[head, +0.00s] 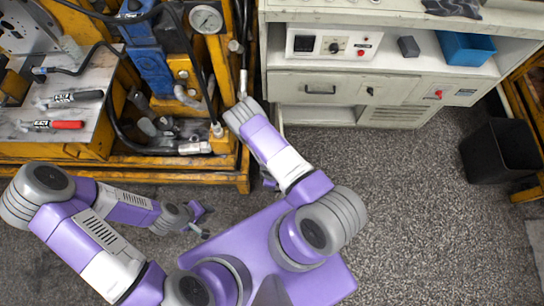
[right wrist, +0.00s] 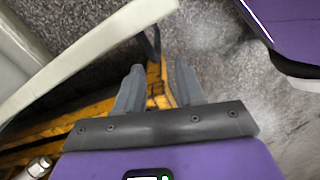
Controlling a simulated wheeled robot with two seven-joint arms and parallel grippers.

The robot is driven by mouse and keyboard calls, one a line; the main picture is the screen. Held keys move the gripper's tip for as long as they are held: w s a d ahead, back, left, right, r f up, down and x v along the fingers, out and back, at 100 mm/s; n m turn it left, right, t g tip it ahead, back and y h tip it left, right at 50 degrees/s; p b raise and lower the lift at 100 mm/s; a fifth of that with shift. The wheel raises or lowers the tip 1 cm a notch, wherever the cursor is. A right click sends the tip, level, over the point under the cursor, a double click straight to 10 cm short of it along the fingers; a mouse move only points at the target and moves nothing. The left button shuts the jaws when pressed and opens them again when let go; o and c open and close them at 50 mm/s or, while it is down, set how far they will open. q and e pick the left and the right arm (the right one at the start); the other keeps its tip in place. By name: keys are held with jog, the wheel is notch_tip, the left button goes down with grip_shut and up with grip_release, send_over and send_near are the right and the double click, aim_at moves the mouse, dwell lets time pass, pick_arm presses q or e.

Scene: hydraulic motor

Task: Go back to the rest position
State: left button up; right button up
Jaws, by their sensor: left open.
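My left gripper (head: 205,222) is in the head view, low in front of the yellow machine frame and left of my purple base. Its jaws are apart with nothing between them. My right arm reaches up toward the machine's right corner and folds back. In the right wrist view, the two grey fingers of my right gripper (right wrist: 158,68) stand apart and empty, above the floor and the yellow frame edge. In the head view my right gripper is mostly hidden beneath its own arm.
The yellow hydraulic machine (head: 215,142) has a gauge (head: 206,19) and hoses. A red-handled tool (head: 53,125) lies on its bench. A white cabinet (head: 345,83) stands behind, with a blue bin (head: 465,48). A black bin (head: 500,150) stands right. Floor (head: 415,210) is clear at right.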

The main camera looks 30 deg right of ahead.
jog(key=shift+r, duration=0.25)
dwell(0.4)
jog(key=s+a+r+m+y, duration=0.2)
jog(key=a+r+m, duration=0.2)
jog(key=r, duration=0.6)
jog(key=s+a+r+m+y, duration=0.2)
jog(key=a+r+m, duration=0.3)
jog(key=r+m, duration=0.3)
notch_tip(320, 180, up, 2)
jog(key=shift+r+t, duration=0.15)
jog(key=shift+t, duration=0.15)
